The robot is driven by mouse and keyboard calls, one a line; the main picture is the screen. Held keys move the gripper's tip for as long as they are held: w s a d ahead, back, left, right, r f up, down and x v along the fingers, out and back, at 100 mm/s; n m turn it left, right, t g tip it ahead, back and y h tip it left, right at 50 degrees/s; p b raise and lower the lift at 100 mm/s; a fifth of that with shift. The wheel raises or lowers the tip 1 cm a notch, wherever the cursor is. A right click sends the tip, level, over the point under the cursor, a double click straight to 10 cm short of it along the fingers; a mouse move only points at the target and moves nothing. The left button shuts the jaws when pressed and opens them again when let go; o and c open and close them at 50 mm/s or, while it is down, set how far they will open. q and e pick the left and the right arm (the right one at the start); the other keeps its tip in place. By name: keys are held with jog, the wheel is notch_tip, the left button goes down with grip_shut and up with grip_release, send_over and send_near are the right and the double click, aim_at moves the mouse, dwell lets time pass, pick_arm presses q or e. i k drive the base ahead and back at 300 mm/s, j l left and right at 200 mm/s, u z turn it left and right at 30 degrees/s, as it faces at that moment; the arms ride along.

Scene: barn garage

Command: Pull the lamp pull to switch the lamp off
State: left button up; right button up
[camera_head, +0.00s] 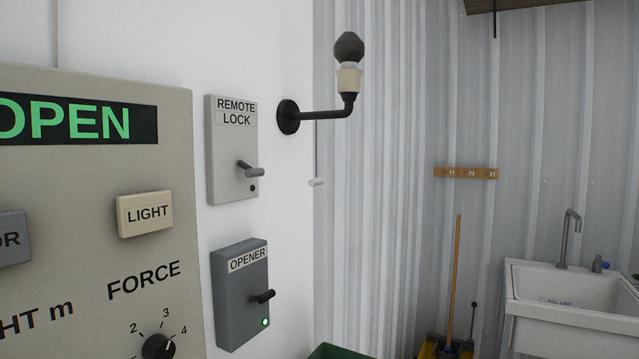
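A wall lamp (348,80) sits on a black bent arm fixed to the white wall by a round black mount. It has a cream socket and a round bulb (349,47) on top, which looks dark grey and shows no glow. A thin cord hangs below the lamp arm near the wall's edge, and a small whitish lamp pull (316,183) is at its lower end. The pull hangs free with nothing touching it. Neither of my grippers is in view.
A grey REMOTE LOCK box (231,180) and an OPENER box (240,305) with a lit green dot project from the wall left of the pull. A large control panel (180,260) fills the left. A sink (570,308) and broom (454,270) stand at right.

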aim_at(318, 182)
jog(key=l+u, duration=0.15)
jog(key=l, duration=0.6)
jog(key=k+l+u, duration=0.1)
jog(key=l, duration=0.65)
